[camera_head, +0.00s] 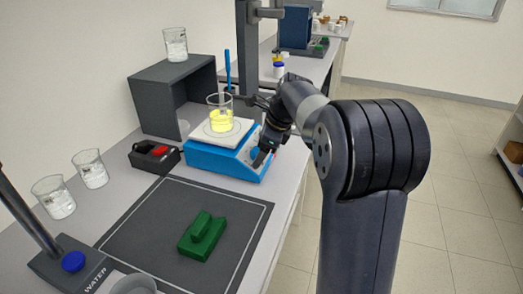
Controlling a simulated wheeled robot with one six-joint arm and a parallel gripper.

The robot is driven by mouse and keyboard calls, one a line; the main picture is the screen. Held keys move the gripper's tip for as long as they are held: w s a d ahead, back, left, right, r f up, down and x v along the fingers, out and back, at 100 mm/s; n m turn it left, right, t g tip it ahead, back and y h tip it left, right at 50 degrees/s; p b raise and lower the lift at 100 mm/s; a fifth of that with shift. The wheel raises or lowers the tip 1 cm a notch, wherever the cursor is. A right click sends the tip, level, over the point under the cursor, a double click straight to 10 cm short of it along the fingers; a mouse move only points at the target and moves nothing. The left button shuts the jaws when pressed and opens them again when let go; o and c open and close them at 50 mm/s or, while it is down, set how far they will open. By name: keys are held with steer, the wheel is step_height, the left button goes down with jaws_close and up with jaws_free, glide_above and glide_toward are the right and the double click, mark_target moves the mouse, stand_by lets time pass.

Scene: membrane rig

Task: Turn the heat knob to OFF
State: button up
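A blue hot plate (222,164) with a white top stands on the bench in the middle of the view. A beaker of yellow liquid (219,121) stands on its top. My gripper (262,160) is at the right front side of the hot plate, close to its control face, pointing down and left. A small red spot shows beside the gripper. The heat knob cannot be made out; my gripper covers much of that control face. Whether the fingers touch or hold a knob is too small to tell, as is their opening.
A dark mat (150,235) bearing a green block (202,240) lies in front. A black box with a red switch (156,156) stands left of the hot plate. A grey open shelf (150,97), a stand (246,60) and two beakers (90,168) are nearby.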

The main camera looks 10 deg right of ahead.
steer(key=c, duration=1)
